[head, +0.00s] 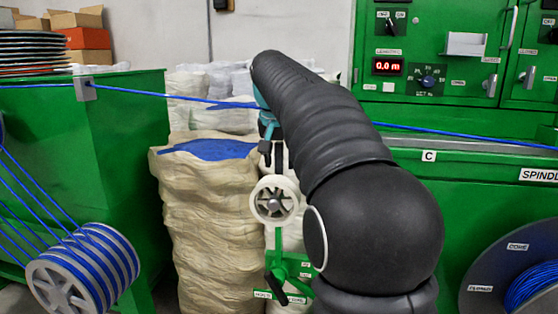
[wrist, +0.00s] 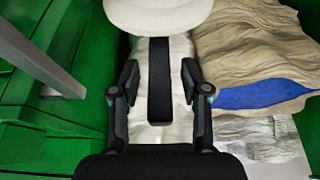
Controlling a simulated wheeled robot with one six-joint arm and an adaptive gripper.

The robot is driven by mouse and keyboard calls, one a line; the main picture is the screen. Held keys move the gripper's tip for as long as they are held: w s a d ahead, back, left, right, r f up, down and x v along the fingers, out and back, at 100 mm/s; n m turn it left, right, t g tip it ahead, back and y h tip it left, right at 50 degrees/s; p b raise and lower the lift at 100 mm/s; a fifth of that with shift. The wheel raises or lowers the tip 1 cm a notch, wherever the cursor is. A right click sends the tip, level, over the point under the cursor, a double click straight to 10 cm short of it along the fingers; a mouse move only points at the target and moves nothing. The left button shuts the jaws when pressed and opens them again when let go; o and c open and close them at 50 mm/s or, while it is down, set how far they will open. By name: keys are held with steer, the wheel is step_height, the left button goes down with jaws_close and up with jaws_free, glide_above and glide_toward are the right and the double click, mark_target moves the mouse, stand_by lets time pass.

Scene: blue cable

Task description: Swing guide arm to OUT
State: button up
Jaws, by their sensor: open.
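The guide arm is a dark bar (head: 278,157) with a white spoked wheel (head: 274,200) at its lower end, hanging in front of a green bracket (head: 290,266). In the wrist view the dark bar (wrist: 159,85) runs between my fingers, and the wheel's pale edge (wrist: 157,14) shows at the top. My gripper (wrist: 160,82) is open, one finger on each side of the bar with a gap on both sides. In the head view my gripper (head: 267,132) is partly hidden behind my own arm. Small labels on the bracket are too small to read.
A blue cable (head: 170,97) runs taut from a grey guide block (head: 85,90) behind my arm to the right. Stacked sacks (head: 205,230) stand left of the bracket. A striped cable reel (head: 85,268) is at lower left; a dark spool (head: 490,270) is at lower right. The green cabinet's display (head: 388,66) reads 0.0 m.

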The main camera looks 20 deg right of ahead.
steer(key=shift+f, duration=0.25)
jaws_close()
steer(key=shift+w, duration=0.15)
